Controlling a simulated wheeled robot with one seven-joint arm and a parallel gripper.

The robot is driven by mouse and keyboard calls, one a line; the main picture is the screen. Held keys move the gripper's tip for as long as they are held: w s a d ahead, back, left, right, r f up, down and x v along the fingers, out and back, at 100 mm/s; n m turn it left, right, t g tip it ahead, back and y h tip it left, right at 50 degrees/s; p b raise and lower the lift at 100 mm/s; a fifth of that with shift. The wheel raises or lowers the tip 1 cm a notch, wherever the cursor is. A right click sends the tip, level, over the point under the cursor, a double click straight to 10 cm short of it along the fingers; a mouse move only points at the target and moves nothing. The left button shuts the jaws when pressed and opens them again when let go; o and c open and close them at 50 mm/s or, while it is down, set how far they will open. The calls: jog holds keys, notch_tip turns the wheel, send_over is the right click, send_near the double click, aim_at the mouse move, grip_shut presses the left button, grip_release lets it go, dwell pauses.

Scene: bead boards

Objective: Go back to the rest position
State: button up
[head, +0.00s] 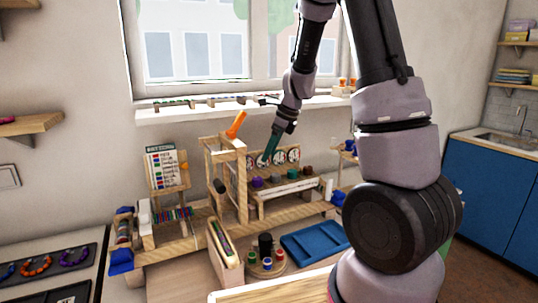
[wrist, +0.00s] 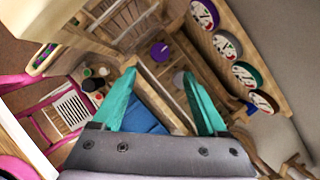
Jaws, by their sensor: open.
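My gripper (head: 266,156) has teal fingers and hangs in the air by the wooden bead stand, in front of the round dials, in the head view. In the wrist view my gripper (wrist: 160,76) shows its two fingers spread well apart with nothing held between them. My arm comes down from the upper right and covers part of the right side of the head view. Whether a finger touches the stand cannot be told.
A tall wooden frame (head: 242,190) with an orange piece (head: 237,124) on top stands close left of my gripper. Round dials (head: 279,158) are behind it. A blue tray (head: 316,243) lies on the table below. A window sill (head: 210,112) runs above.

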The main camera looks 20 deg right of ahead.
jog(key=s+r+n+t, duration=0.2)
jog(key=s+r+n, duration=0.85)
jog(key=r, duration=0.35)
jog(key=s+d+r+n+t, duration=0.1)
jog(key=s+r+n, duration=0.2)
jog(key=s+n, duration=0.2)
jog(key=s+d+r+n+t+h, duration=0.1)
jog(key=s+r+n, duration=0.2)
jog(key=s+n, duration=0.2)
jog(key=s, duration=0.3)
jog(key=shift+s+t+h, duration=0.3)
jog(key=shift+t, duration=0.1)
